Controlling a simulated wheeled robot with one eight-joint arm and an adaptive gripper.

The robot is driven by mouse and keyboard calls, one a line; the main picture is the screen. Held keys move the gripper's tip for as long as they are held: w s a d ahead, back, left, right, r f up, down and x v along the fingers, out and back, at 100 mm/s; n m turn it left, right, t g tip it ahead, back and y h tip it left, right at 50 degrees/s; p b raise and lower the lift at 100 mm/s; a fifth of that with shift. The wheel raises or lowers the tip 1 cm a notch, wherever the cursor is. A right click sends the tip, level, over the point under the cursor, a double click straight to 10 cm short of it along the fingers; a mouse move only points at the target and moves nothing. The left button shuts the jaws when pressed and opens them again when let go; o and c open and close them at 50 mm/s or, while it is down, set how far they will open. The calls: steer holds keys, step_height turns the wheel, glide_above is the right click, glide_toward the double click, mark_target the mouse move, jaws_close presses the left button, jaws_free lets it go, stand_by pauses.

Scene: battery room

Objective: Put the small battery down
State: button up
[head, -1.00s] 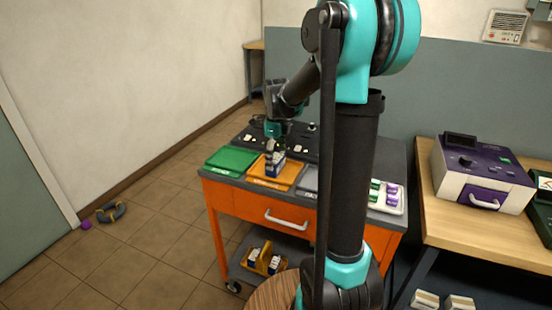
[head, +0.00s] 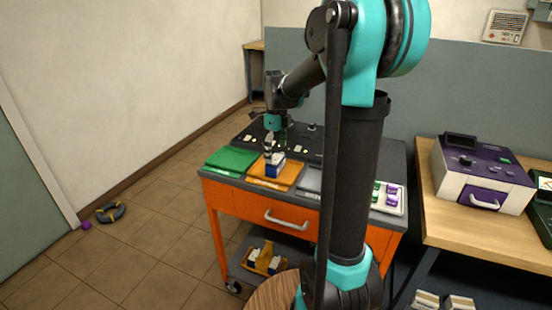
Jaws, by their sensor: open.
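The small battery (head: 274,169), blue and white, stands upright on the orange tray (head: 288,179) on top of the orange cart. My gripper (head: 272,148) is open, just above the battery. The fingers are small and dark here, and I cannot tell whether they still touch its top.
A green tray (head: 232,159) lies left of the orange one and a grey tray (head: 309,180) right of it. A white tray (head: 388,196) holds green and purple items. A yellow bin (head: 263,262) sits on the cart's lower shelf. A purple-and-white machine (head: 483,172) stands on the wooden bench.

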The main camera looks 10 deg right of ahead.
mark_target(276, 159)
step_height(276, 159, up, 9)
steer(key=shift+r, duration=0.2)
stand_by(0.4)
